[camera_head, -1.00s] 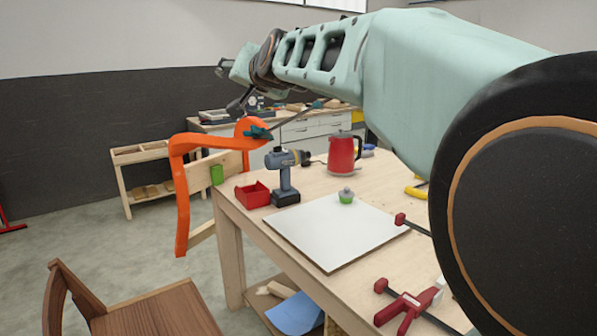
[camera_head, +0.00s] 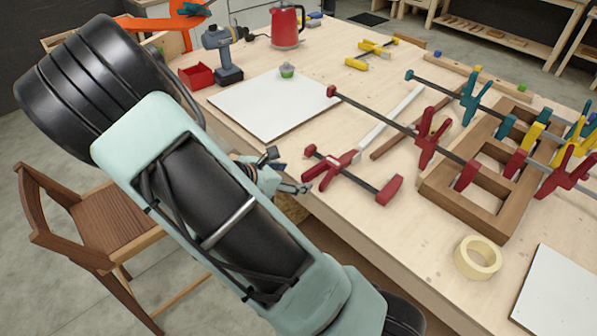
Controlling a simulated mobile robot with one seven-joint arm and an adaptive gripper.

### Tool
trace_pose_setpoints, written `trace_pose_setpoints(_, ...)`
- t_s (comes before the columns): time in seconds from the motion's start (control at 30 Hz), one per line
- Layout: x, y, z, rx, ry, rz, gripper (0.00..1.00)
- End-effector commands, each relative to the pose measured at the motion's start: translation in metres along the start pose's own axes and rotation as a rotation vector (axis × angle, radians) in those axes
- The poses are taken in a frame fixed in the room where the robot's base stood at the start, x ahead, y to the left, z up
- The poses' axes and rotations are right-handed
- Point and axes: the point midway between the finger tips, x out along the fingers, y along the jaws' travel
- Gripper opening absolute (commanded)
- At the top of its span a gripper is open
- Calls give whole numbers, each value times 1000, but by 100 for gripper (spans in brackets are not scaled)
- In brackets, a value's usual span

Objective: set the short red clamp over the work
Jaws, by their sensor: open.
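A short red clamp (camera_head: 333,168) with a dark bar lies near the front edge of the wooden table. My gripper (camera_head: 287,172) is at the table edge, just left of this clamp. Its fingers are apart and hold nothing that I can see. My arm hides part of the gripper. The work is a brown wooden frame (camera_head: 462,213) lying flat at the right of the table. A longer red clamp (camera_head: 428,136) reaches from the white board side across to the frame. More clamps with teal, yellow and red parts sit over the frame.
A white board (camera_head: 268,104), blue drill (camera_head: 222,52), red bin (camera_head: 196,76) and red kettle (camera_head: 287,25) stand farther back. A tape roll (camera_head: 477,258) and another white board (camera_head: 560,290) are at the front right. A wooden chair (camera_head: 100,220) stands left.

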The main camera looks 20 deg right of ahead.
Motion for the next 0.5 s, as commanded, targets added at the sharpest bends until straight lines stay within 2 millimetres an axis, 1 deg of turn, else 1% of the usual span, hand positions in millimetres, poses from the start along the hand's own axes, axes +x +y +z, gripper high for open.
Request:
trace_pose_setpoints(0.1, 6, -7, 2, -65, -26, -6, 64)
trace_pose_setpoints(0.23, 21, -7, 0, -72, -28, -6, 64)
trace_pose_setpoints(0.5, 72, -7, -1, -65, -26, -5, 64)
